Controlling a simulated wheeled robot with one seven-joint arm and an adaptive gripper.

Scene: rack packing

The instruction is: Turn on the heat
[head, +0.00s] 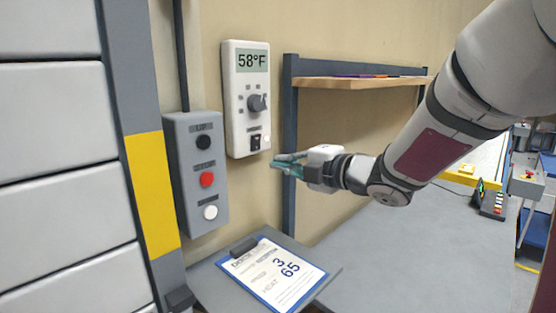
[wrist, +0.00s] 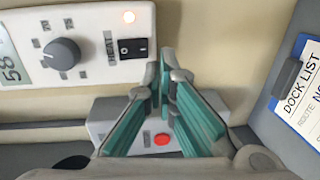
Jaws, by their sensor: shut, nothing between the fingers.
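The white thermostat panel (head: 235,110) is on the wall, and its display (head: 252,60) reads 58°F. It carries a grey round knob (head: 256,103) and a black rocker switch (head: 255,142) below. The knob (wrist: 62,54) also shows there. My gripper (head: 273,163) is shut and empty, just right of and below the panel in the head view. Its fingertips (wrist: 165,66) appear close beside the switch; I cannot tell whether they touch anything.
A grey button box (head: 184,160) with black, red and white buttons is mounted left of the panel. A wooden shelf (head: 350,83) on a dark frame stands to the right.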

